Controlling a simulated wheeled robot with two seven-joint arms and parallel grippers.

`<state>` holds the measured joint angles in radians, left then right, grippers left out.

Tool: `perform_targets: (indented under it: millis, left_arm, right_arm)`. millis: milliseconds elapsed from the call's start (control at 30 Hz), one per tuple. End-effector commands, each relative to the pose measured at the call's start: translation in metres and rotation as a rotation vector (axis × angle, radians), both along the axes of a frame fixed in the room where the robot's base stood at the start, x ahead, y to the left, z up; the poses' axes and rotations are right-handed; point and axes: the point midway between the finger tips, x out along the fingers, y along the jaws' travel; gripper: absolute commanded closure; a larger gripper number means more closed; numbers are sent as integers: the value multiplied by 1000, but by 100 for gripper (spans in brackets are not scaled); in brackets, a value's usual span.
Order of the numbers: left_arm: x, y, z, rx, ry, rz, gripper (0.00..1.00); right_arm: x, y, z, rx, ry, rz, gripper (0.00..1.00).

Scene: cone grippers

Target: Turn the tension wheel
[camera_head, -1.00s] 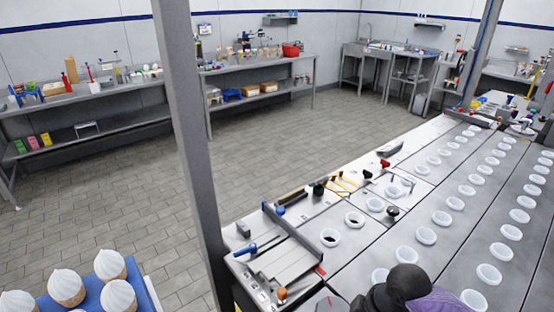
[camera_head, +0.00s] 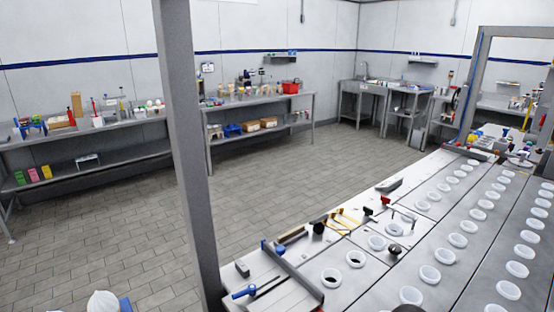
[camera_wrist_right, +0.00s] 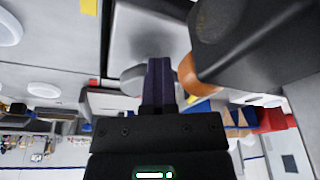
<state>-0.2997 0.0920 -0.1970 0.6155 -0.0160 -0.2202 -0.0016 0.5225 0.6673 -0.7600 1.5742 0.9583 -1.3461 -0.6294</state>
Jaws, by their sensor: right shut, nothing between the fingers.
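I cannot pick out the tension wheel with certainty. In the right wrist view my right gripper (camera_wrist_right: 160,88) has its dark purple fingers together, with nothing between them. A pale rounded part (camera_wrist_right: 133,80) lies beside and partly behind the fingers; I cannot tell what it is. An orange knob (camera_wrist_right: 188,74) shows just right of the fingertips, partly hidden by a large dark block (camera_wrist_right: 255,40). In the head view only a dark sliver of my right arm shows at the bottom edge. My left gripper is in neither view.
A long steel machine deck (camera_head: 345,280) with rows of white cups (camera_head: 430,274) runs toward the back right. A black knob (camera_head: 394,249) and small tools lie on it. A grey post (camera_head: 183,150) stands left of it. Open tiled floor (camera_head: 120,235) lies beyond, with benches along the walls.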

Motion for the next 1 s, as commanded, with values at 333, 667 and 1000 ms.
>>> perform_targets:
  millis: [333,667,1000]
  left_arm:
    - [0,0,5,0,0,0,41]
    - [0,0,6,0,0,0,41]
    - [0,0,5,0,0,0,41]
  right_arm:
    - [9,-6,1,1,-3,-1,100]
    - [18,-10,1,0,-3,-1,100]
    - [28,-12,1,1,-3,0,100]
